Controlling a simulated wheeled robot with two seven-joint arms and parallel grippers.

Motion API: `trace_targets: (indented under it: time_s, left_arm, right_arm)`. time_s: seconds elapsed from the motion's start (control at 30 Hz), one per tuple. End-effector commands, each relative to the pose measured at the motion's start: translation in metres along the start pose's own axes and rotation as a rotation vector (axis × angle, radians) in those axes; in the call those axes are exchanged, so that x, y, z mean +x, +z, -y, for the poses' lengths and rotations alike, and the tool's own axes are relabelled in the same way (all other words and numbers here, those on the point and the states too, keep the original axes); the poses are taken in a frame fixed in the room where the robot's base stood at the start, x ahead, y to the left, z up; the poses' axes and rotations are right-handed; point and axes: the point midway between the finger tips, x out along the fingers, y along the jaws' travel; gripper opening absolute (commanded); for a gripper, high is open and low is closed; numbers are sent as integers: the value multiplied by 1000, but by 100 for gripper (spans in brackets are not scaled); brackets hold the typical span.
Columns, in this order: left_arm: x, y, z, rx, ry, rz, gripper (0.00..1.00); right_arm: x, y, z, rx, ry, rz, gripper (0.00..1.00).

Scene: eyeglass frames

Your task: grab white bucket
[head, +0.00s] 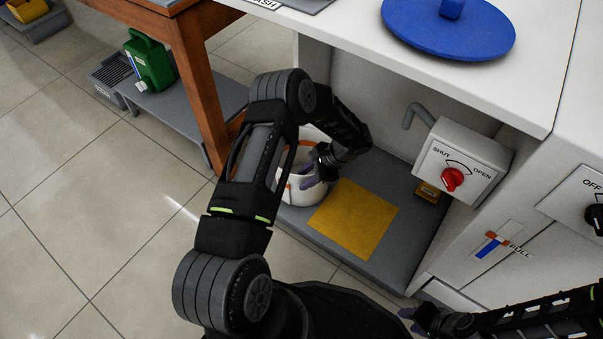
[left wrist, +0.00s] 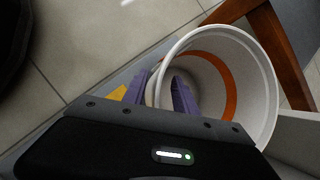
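The white bucket (head: 293,195), with an orange band inside, stands on the grey shelf under the counter, partly hidden by my left arm in the head view. In the left wrist view, the bucket (left wrist: 256,82) has its mouth facing the camera. My left gripper (head: 312,176) is at its rim. Its purple fingers (left wrist: 160,92) are spread, one inside the bucket and one outside, with the wall between them and a gap showing. My right gripper (head: 408,317) is low at the right, away from the bucket; its finger opening is unclear.
A yellow square (head: 354,219) lies on the grey shelf (head: 395,263) beside the bucket. A valve box (head: 462,160) with a red knob is at the right. A wooden table leg (head: 198,85) stands close to the bucket's left. The white counter (head: 345,30) overhangs the shelf.

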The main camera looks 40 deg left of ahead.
Motion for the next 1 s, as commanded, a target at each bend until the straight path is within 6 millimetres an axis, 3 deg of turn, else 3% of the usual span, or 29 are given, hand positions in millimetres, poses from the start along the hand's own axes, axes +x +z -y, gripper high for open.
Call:
trace_targets:
  time_s: [0.37,0.77,1.0]
  left_arm:
    - [0,0,0,0,0,0,33]
    - [0,0,0,0,0,0,0]
    - [0,0,0,0,0,0,0]
  right_arm:
    - [0,0,0,0,0,0,36]
    - [0,0,0,0,0,0,36]
    - [0,0,0,0,0,0,36]
